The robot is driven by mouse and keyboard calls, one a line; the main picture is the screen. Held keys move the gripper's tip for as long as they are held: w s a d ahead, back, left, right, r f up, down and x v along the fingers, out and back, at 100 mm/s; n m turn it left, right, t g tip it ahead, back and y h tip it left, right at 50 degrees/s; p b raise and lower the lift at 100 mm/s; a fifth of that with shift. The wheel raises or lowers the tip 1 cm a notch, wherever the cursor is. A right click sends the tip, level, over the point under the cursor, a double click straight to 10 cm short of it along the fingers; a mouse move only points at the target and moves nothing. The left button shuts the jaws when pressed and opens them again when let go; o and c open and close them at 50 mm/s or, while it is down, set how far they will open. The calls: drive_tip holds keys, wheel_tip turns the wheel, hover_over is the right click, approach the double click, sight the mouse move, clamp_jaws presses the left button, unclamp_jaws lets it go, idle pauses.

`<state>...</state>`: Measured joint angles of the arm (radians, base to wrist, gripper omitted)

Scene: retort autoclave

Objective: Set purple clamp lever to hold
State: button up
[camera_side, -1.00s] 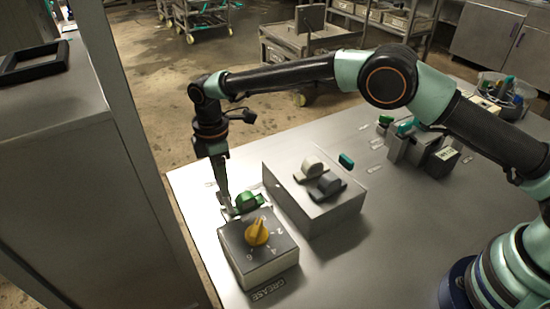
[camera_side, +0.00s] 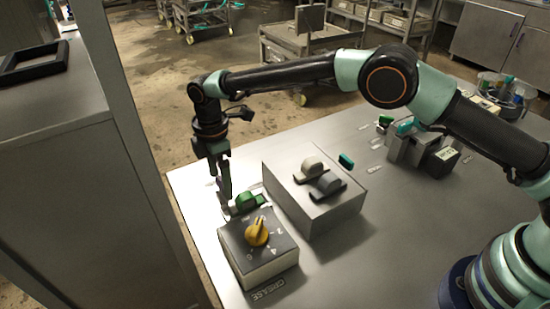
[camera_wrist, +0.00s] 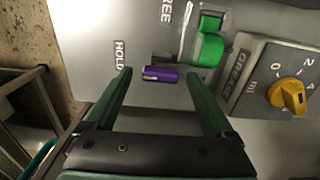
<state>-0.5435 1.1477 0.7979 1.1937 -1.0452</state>
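The purple clamp lever (camera_wrist: 160,74) shows in the wrist view as a short, small handle on the grey metal surface. The "HOLD" label (camera_wrist: 119,53) is to its left. A partly cut-off label ending in "REE" (camera_wrist: 166,11) is above it. My gripper (camera_wrist: 159,76) is open, with one finger on each side of the purple lever in the picture; I cannot tell whether either touches it. In the side view my gripper (camera_side: 225,203) points down at the bench's left edge, beside the green clamp. The purple lever cannot be made out there.
A green clamp (camera_wrist: 207,45) is close to my right finger in the wrist view. A grey box with a yellow knob (camera_side: 257,233) stands in front. A larger box with two grey knobs (camera_side: 315,210) stands to the right.

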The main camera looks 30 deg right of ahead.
wheel_tip(320, 180, up, 12)
idle(0.7)
drive_tip(key=shift+r, duration=0.1)
drive_tip(key=s+d+r+m+t, duration=0.1)
drive_tip(key=s+d+r+m, duration=0.25)
drive_tip(key=d+r, duration=0.4)
drive_tip(key=s+d+r+m+t, duration=0.2)
drive_tip(key=d+r+m, duration=0.3)
drive_tip(key=d, duration=0.5)
drive_tip(key=s+d+f+m+t, duration=0.2)
drive_tip(key=s+d+f+m, duration=0.2)
drive_tip(key=s+d+m, duration=0.5)
drive_tip(key=s+d, duration=0.3)
drive_tip(key=s, duration=0.3)
drive_tip(key=shift+d+f+m+t, duration=0.15)
drive_tip(key=shift+m+t, duration=0.15)
drive_tip(key=shift+m, duration=0.05)
